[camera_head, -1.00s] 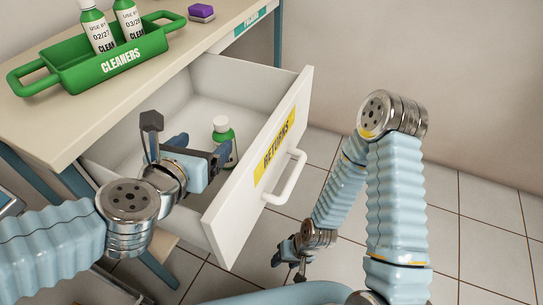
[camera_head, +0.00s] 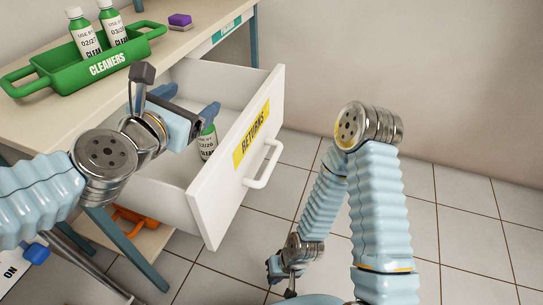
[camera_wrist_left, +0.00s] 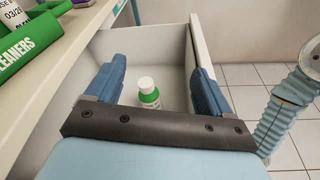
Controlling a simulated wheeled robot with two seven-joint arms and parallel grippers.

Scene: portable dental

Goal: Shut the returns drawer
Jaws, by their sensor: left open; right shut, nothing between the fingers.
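The returns drawer (camera_head: 206,216) is white, with a yellow RETURNS label (camera_head: 251,134) and a white bar handle (camera_head: 264,166) on its front. It stands pulled out from under the counter. A white bottle with a green label (camera_head: 207,145) stands inside it, also visible in the left wrist view (camera_wrist_left: 149,95). My left gripper (camera_head: 187,103) is open above the drawer, with nothing between its fingers. In the left wrist view its fingers (camera_wrist_left: 158,85) frame the drawer's inside. My right gripper (camera_head: 284,275) hangs low over the floor, right of the drawer, shut and empty, apart from the handle.
On the counter (camera_head: 40,120) stands a green CLEANERS caddy (camera_head: 107,67) with two bottles, and a purple sponge (camera_head: 180,20) lies behind it. An orange object (camera_head: 135,218) lies below the counter. The tiled floor (camera_head: 455,225) to the right is clear.

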